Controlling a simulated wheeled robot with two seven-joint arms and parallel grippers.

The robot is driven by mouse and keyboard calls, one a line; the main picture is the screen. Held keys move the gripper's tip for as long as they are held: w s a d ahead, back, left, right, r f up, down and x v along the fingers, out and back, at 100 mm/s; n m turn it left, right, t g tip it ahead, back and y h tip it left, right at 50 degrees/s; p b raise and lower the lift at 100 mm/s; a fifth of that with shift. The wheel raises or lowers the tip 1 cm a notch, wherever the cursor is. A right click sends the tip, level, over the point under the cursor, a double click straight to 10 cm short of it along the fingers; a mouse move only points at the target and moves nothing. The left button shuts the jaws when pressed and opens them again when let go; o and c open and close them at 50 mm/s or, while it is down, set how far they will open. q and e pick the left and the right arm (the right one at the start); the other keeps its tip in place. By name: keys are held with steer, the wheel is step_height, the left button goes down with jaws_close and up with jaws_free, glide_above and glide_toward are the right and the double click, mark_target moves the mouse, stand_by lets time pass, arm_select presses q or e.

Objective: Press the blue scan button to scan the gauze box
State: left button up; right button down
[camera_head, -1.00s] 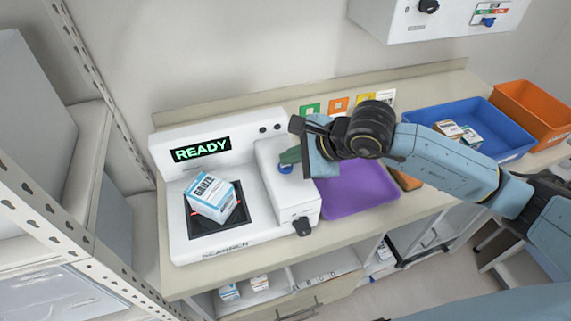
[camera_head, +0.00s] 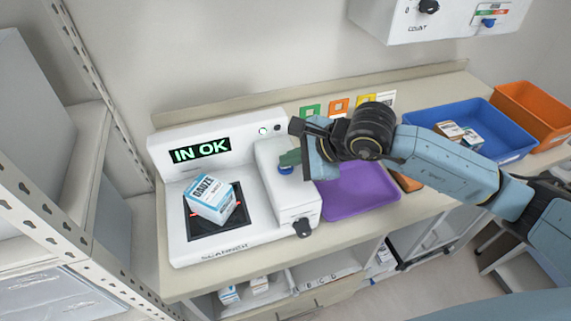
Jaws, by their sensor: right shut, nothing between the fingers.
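The white scanner (camera_head: 258,228) stands on the left part of the counter. Its display (camera_head: 201,151) reads "IN OK" in green. The gauze box (camera_head: 212,198), white and blue, sits tilted in the picture on the black scan plate (camera_head: 200,224). The blue scan button (camera_head: 286,170) is on the raised right part of the scanner, partly covered by my gripper. My right gripper (camera_head: 287,159) is shut and empty, its fingertips at the button's top; whether they touch it I cannot tell. My left gripper is not in view.
A purple tray (camera_head: 352,192) lies right of the scanner, under my right arm. A blue bin (camera_head: 510,137) with small boxes and an orange bin (camera_head: 545,112) stand farther right. A metal shelf post (camera_head: 60,225) rises at left. A white wall unit (camera_head: 440,28) hangs above.

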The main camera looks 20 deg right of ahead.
mark_target(291, 169)
steer(key=shift+r, duration=0.75)
steer(key=shift+r+p, duration=0.1)
steer(key=shift+p, duration=0.25)
steer(key=shift+r+p, duration=1.25)
steer(key=shift+r, duration=1.2)
